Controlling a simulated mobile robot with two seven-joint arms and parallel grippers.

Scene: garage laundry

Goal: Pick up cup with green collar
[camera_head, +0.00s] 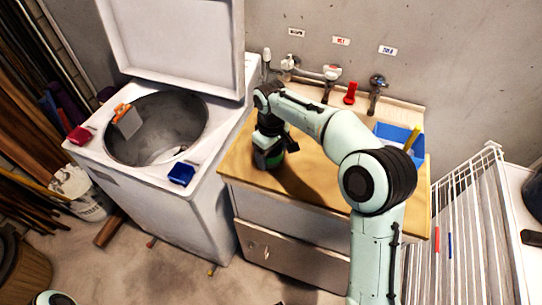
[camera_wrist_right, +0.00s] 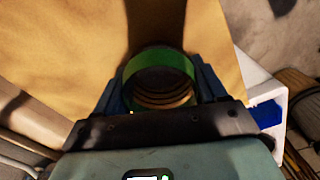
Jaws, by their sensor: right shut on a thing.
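The cup with the green collar (camera_head: 268,158) is at the left part of the wooden counter (camera_head: 310,185) in the head view, partly hidden by my right gripper (camera_head: 270,142). In the right wrist view the cup (camera_wrist_right: 160,68) shows its round mouth and green band between the two fingers of my right gripper (camera_wrist_right: 160,88). The right gripper is shut on the cup. I cannot tell whether the cup touches the counter or is just above it. My left gripper is not in view.
An open top-loading washer (camera_head: 150,125) stands left of the counter, with a blue object (camera_head: 181,174) on its front edge. A blue bin (camera_head: 398,138) sits at the counter's right. Taps (camera_head: 377,84) line the back wall. A white wire rack (camera_head: 470,220) stands on the right.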

